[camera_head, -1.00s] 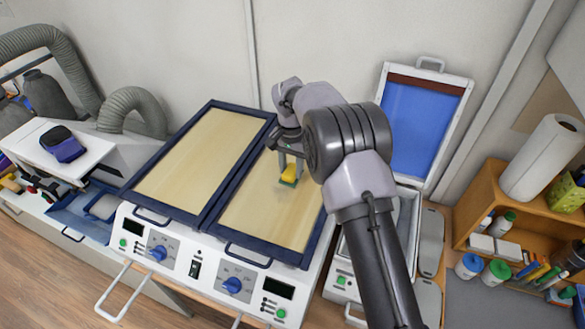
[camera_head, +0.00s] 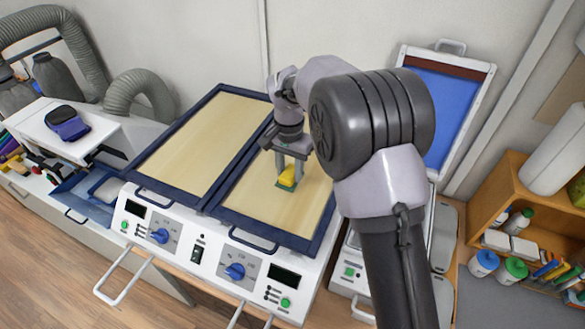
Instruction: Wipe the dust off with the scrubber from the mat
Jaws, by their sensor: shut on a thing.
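The scrubber (camera_head: 287,178), yellow with a green underside, is between the fingers of my gripper (camera_head: 291,166). My gripper points down and is shut on the scrubber. The scrubber is at the right-hand tan mat (camera_head: 258,206), near its middle; I cannot tell whether its green side touches the surface. The right mat is framed in dark blue, and my arm covers its far right part. A second tan mat (camera_head: 195,142) in a dark blue frame lies to the left. I cannot make out dust clearly on either mat.
A control panel with knobs (camera_head: 236,271) and a front handle (camera_head: 119,285) runs below the mats. A raised blue-lined lid (camera_head: 446,105) stands at the right, partly behind my arm. A wooden shelf (camera_head: 530,185) with bottles is farther right. A grey hose (camera_head: 142,90) stands at the left.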

